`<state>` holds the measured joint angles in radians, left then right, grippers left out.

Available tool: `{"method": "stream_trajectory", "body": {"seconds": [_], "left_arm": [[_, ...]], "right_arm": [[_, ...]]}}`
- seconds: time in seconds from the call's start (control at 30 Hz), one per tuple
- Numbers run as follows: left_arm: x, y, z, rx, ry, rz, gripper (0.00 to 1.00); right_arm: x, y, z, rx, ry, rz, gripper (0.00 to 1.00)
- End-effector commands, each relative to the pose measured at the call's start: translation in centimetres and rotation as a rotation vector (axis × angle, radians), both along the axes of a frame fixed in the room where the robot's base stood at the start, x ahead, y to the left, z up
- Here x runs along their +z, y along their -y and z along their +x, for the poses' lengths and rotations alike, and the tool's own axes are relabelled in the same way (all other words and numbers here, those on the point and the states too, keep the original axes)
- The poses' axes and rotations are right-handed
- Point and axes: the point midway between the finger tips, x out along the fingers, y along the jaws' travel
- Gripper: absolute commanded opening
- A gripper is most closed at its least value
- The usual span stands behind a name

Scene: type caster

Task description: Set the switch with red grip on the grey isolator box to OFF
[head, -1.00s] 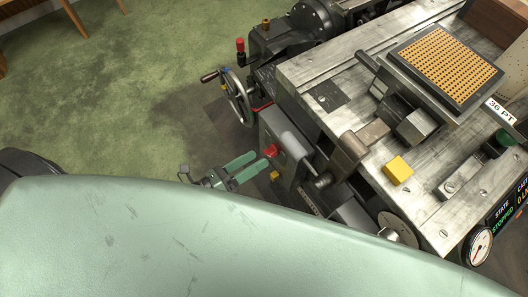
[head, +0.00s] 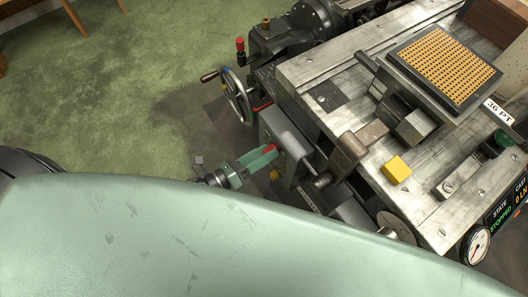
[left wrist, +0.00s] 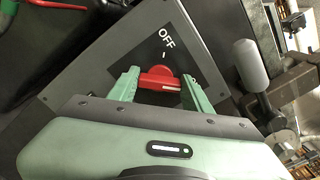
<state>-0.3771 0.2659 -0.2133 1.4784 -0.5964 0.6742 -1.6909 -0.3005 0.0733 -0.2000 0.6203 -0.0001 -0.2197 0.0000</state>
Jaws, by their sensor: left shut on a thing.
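The grey isolator box (head: 284,128) is on the near side of the machine in the head view. Its face (left wrist: 118,52) fills the upper middle of the left wrist view, with a white OFF label (left wrist: 167,37) and a short white mark below it. The red grip (left wrist: 158,82) lies crosswise between the two green fingers of my left gripper (left wrist: 158,88), which are shut on it. In the head view, the left gripper (head: 265,155) reaches the box, and only part of the red grip (head: 271,148) shows. The ON marking is not visible. My right gripper is not in view.
A handwheel (head: 236,95) stands left of the box. A lever with a grey handle (left wrist: 250,66) is close on the right in the wrist view. A yellow block (head: 397,170) sits on the machine table. Green floor at left is open.

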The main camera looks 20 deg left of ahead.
Motion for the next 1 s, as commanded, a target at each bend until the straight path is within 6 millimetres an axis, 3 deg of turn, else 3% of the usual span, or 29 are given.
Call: {"method": "stream_trajectory", "body": {"seconds": [0.37,1.0], "left_arm": [[0.0,-0.1,0.1,0.001,-0.097,-0.122,0.09],[-0.2,-0.2,0.1,0.002,-0.463,-0.590,0.09]], "right_arm": [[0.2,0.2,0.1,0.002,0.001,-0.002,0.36],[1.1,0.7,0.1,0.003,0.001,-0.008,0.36]]}}
